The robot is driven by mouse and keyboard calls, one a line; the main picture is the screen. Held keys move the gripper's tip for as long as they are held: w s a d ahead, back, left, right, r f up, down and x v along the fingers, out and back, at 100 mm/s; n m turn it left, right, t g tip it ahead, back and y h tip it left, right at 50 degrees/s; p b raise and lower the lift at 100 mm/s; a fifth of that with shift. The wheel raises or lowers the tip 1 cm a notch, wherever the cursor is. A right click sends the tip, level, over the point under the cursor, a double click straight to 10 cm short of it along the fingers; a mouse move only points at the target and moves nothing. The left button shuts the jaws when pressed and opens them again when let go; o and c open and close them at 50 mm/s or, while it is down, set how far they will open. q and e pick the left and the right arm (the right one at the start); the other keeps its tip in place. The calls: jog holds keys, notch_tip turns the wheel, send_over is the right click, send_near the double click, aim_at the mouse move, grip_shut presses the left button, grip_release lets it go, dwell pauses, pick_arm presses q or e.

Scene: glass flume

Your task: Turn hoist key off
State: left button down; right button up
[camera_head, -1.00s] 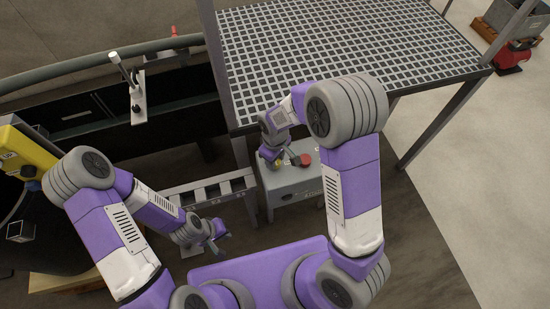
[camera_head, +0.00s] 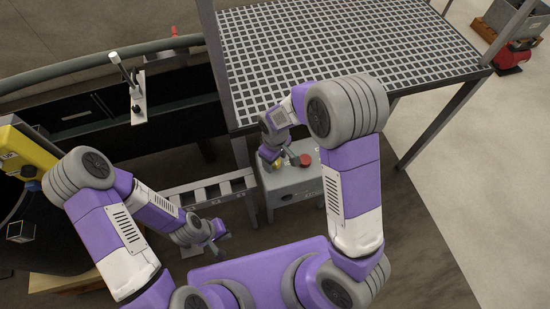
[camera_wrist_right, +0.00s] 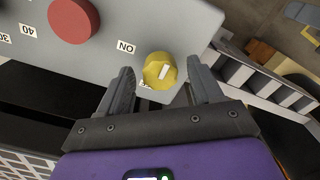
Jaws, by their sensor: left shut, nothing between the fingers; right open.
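The hoist key appears as a yellow round knob (camera_wrist_right: 160,71) with a white pointer bar, on the grey control box (camera_head: 300,184). In the right wrist view the bar slants up to the right. An ON label (camera_wrist_right: 126,47) is to the knob's upper left. Another label below the knob is partly hidden. My right gripper (camera_wrist_right: 160,78) is open, its fingers on either side of the knob, with visible gaps. In the head view my right gripper (camera_head: 272,155) is over the box's left part. My left gripper (camera_head: 216,246) is shut and empty, low at the left.
A red button (camera_wrist_right: 73,20) sits beside the knob on the box; it also shows in the head view (camera_head: 304,160). A grating platform (camera_head: 330,50) with metal legs overhangs behind the box. A slatted metal step (camera_head: 205,190) stands left of the box.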

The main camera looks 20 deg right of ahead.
notch_tip(320, 180, up, 8)
jog(key=shift+f+p, duration=0.25)
jog(key=shift+p, duration=0.4)
pick_arm(q)
jog(key=shift+r, duration=0.65)
